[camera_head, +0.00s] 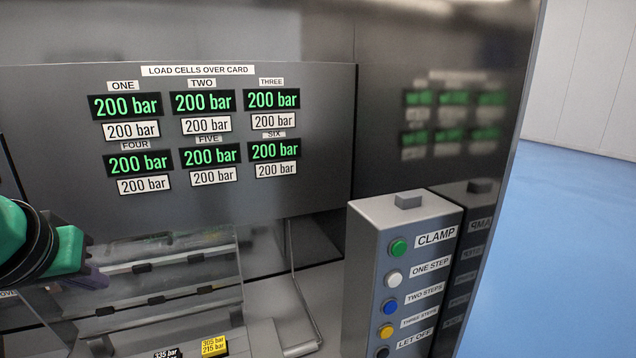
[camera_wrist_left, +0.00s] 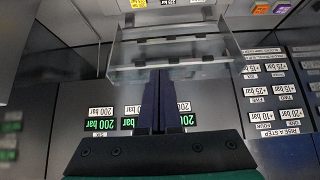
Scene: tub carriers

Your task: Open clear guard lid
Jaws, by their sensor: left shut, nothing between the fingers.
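The clear guard lid (camera_head: 205,272) is a see-through panel low on the left in the head view, below the display panel. Dark short pieces and pale edge lines show on or through it. In the left wrist view the lid (camera_wrist_left: 205,50) spans the upper middle. My left gripper (camera_head: 98,280) comes in from the left edge, with its dark purple fingers over the left part of the lid. In the left wrist view its fingers (camera_wrist_left: 158,78) are together and empty, their tips overlapping the lid's near edge. I cannot tell whether they touch it. My right gripper is not in view.
The display panel (camera_head: 40,110) with several green "200 bar" readouts stands above the lid. A grey button box (camera_head: 363,250) with CLAMP and step buttons stands to the right. A yellow-black label (camera_head: 214,346) lies below the lid. Blue floor (camera_head: 570,240) is open at far right.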

